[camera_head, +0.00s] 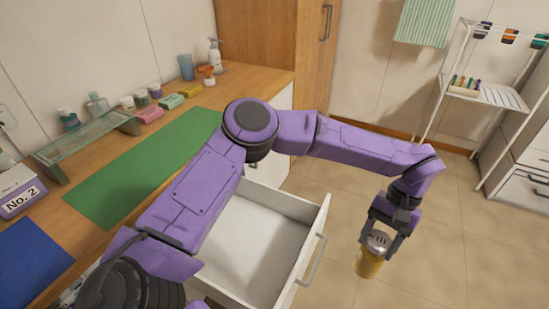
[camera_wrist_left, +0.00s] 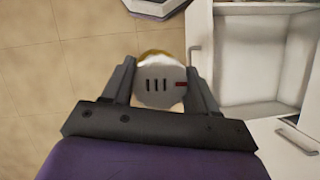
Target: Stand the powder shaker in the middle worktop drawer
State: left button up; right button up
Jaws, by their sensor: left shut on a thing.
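The powder shaker (camera_head: 369,261) has a yellow body and a silver, slotted top. My left gripper (camera_head: 378,238) is shut on it near the top and holds it roughly upright in the air, to the right of the open drawer in the head view. In the left wrist view the shaker's round slotted lid (camera_wrist_left: 160,84) sits between the two fingers of the left gripper (camera_wrist_left: 160,88). The open worktop drawer (camera_head: 247,249) is white with a grey handle, and the part that shows is empty. My left arm crosses over it and hides part of it. My right gripper is not in view.
The worktop holds a green mat (camera_head: 150,165), a blue mat (camera_head: 28,272), a glass shelf (camera_head: 85,140) and several cosmetics along the wall. A white rack (camera_head: 490,94) stands at the back right. Floor around the shaker looks clear.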

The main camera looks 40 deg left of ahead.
aim_at(272, 262)
jog(key=z, duration=0.05)
jog(key=i, duration=1.95)
jog(key=u, duration=3)
